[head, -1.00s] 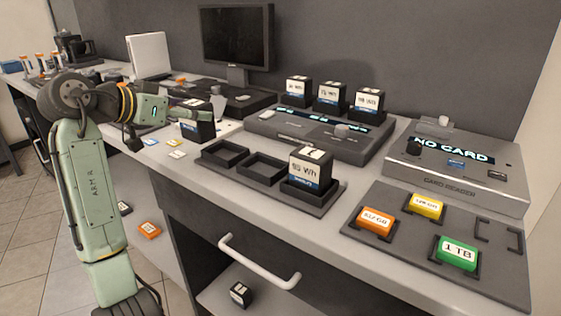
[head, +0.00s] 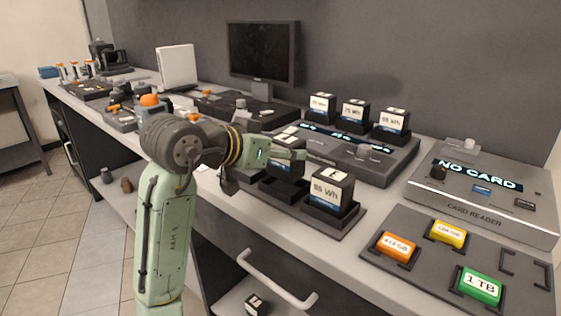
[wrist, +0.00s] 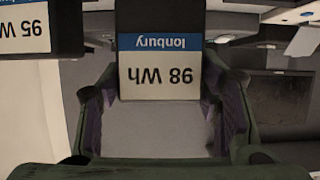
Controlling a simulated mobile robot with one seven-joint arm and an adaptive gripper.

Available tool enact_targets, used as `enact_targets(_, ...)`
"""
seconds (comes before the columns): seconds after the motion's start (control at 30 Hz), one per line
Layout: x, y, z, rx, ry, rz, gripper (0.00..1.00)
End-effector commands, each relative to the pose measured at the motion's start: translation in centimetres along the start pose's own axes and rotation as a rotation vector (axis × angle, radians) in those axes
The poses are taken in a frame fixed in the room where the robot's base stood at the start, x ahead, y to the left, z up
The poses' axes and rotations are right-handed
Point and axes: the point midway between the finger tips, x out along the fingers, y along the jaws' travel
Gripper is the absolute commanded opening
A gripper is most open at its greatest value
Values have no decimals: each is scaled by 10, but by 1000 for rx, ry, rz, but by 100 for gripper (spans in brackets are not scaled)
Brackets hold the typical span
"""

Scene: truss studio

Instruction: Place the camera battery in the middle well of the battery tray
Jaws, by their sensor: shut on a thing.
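My gripper (head: 297,148) is shut on a dark camera battery (wrist: 160,20), whose white and blue label reads 98 Wh in the wrist view, upside down. The left well is mostly hidden behind my arm.
A charger (head: 370,165) with several upright batteries stands behind the tray. A card reader (head: 485,200) is at the right, with a mat (head: 415,275) of coloured cards before it. A drawer handle (head: 275,280) juts out below the counter.

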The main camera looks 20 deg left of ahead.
Motion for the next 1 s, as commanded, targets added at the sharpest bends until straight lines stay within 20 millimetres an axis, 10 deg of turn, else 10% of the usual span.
enact_targets(0.67,14,0,34,0,3,0,8)
enact_targets(0.7,14,0,35,-1,0,0,59)
enact_targets(1.0,14,-1,34,-1,0,0,78)
